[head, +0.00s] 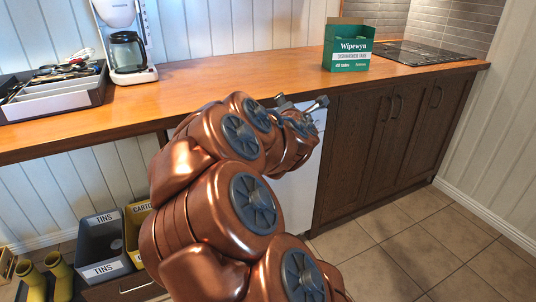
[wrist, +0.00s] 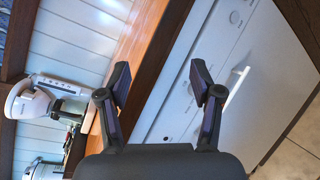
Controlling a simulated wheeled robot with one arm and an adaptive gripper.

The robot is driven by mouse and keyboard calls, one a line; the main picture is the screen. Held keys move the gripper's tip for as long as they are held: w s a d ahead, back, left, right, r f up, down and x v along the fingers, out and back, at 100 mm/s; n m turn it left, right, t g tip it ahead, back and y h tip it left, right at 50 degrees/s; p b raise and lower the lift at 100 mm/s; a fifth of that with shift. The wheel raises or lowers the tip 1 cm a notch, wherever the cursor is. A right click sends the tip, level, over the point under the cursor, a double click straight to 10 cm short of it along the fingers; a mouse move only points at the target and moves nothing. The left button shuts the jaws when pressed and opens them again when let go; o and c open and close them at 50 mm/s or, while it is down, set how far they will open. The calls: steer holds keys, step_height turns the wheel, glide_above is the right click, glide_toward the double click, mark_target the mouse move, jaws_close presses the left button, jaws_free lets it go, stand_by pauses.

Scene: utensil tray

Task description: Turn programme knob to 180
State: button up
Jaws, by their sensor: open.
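The white appliance (head: 302,200) stands under the counter, mostly hidden behind my copper arm in the head view. In the wrist view its white front (wrist: 225,45) runs diagonally, with a pale bar handle (wrist: 237,86) right of my gripper. A round knob (wrist: 235,17) shows on its control panel at the upper right; its setting is too small to read. Small round controls lie lower on the panel. My gripper (wrist: 160,85) is open and empty, its two dark fingers apart in front of the panel. In the head view my gripper (head: 300,104) is near the counter's front edge.
The wooden counter (head: 220,80) runs above the appliance. It bears a coffee maker (head: 127,50), a grey utensil tray (head: 60,98), a green box (head: 346,48) and a black hob (head: 420,52). Dark cabinets (head: 385,145) stand right. Bins (head: 104,240) stand lower left. The tiled floor at right is clear.

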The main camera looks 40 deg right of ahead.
steer(key=w+f+n+t+y+b, duration=0.4)
steer(key=f+n+t+y+b, duration=0.25)
steer(key=f+n+b, duration=0.6)
steer(key=shift+w+d+f+n+g+p, duration=0.15)
steer(key=shift+w+d+f+n+p, duration=0.2)
steer(key=shift+w, duration=0.7)
steer(key=shift+w+d+f+n+g+p, duration=0.15)
steer(key=shift+w+d+f+n, duration=0.2)
steer(key=shift+w+d+f, duration=0.45)
steer(key=shift+w+d+f+n+g+p, duration=0.15)
steer(key=shift+w+d+f+n+p, duration=0.15)
steer(key=shift+w, duration=0.95)
steer(key=shift+a, duration=0.1)
steer(key=c, duration=1.1)
steer(key=shift+c, duration=0.2)
